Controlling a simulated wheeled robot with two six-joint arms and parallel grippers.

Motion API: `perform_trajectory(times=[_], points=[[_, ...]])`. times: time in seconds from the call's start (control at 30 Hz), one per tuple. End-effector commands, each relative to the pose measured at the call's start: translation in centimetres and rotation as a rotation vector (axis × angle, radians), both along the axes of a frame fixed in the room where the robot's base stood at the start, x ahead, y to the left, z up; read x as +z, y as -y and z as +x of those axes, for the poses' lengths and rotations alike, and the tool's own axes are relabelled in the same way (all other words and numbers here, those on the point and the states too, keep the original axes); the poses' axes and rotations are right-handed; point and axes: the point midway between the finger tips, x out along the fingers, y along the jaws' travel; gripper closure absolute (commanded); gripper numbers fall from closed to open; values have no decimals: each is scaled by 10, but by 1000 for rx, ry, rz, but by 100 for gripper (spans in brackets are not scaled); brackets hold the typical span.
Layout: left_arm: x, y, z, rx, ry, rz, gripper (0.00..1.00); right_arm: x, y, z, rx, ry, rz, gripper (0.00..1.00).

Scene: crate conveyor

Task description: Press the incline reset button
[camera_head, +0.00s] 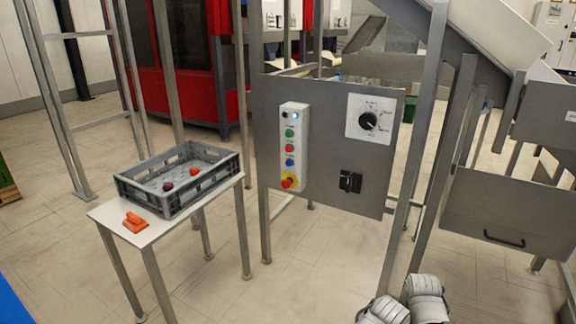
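A white control box (294,147) is mounted upright on the grey panel (330,190) in the middle of the view. It carries a lit whitish-blue lamp or button (295,115) at the top, then a green button (290,133), a red button (290,148) and a blue button (290,162). A red emergency stop on a yellow base (288,182) is at the bottom. The labels are too small to read, so I cannot tell which is the incline reset button. Neither gripper shows. White and grey links of my arm show at the bottom right, well below the panel.
A rotary dial (368,121) and a black latch (350,181) are on the same panel. Left of it, a small table (154,229) bears a grey crate (150,199) with reddish items inside and an orange object (134,222) beside it. Metal posts flank the panel. The floor before it is clear.

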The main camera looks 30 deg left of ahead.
Motion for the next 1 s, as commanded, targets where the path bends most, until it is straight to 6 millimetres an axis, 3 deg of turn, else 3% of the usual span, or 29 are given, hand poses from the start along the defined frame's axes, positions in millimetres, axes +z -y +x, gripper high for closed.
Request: perform_trajectory(times=[0.07,0.73,1.0], points=[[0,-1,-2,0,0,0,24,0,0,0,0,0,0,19],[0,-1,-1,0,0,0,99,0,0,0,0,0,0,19],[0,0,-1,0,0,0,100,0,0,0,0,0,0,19]])
